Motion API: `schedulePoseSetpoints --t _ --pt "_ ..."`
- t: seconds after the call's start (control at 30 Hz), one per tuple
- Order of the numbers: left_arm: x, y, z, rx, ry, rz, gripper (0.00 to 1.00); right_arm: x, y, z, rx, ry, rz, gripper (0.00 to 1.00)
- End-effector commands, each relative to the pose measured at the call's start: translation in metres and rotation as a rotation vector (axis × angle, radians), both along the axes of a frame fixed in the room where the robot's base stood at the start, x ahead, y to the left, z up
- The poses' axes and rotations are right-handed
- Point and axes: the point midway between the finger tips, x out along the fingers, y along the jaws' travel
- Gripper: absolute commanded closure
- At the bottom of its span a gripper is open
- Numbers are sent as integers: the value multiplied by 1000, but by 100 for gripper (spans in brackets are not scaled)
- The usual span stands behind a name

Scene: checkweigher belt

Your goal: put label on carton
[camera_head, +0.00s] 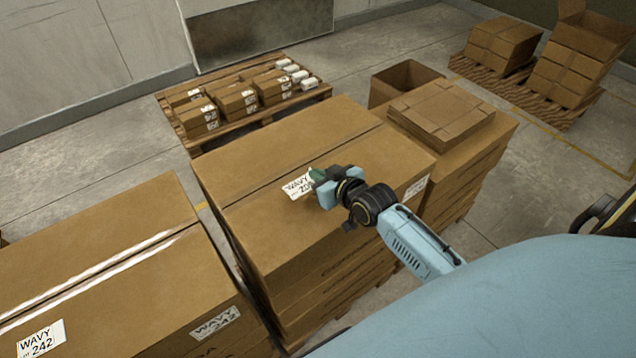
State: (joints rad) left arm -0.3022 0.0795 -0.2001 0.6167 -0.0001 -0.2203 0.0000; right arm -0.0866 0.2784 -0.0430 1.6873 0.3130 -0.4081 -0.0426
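A white label (297,186) with "WAVY" and a number shows over the top of the large middle carton (270,235), left of its centre. I cannot tell whether it lies flat on the carton or is held just above it. My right gripper (318,184) is at the label's right edge, low over the carton top. A small green part shows at its tip; the fingers are too small and overlapped to tell if they grip the label. Another white label (417,187) is on the carton's right end. My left gripper is out of view.
A carton at left (100,255) bears a top label (41,339) and a side label (215,322), both "WAVY 242". Flattened cardboard (440,112) lies on a stack at right.

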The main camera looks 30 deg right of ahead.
Motion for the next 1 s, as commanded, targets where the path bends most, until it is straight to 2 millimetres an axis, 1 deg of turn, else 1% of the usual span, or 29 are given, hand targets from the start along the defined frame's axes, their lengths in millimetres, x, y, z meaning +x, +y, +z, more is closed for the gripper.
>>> schedulePoseSetpoints --t 0.3,0.4,0.6,0.73,0.8,0.9,1.0 --pt "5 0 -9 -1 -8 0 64 0 1 -39 1 0 1 100" --pt "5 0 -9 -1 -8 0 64 0 1 -42 0 -2 0 100" --pt "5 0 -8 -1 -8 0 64 0 1 -41 1 -2 1 100" --pt "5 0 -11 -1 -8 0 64 0 1 -45 1 -2 1 100" --pt "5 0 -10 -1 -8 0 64 0 1 -44 1 -2 1 89" --pt "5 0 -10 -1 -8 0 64 0 1 -44 1 -2 1 76" --pt "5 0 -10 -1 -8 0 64 0 1 -44 1 -2 1 76"
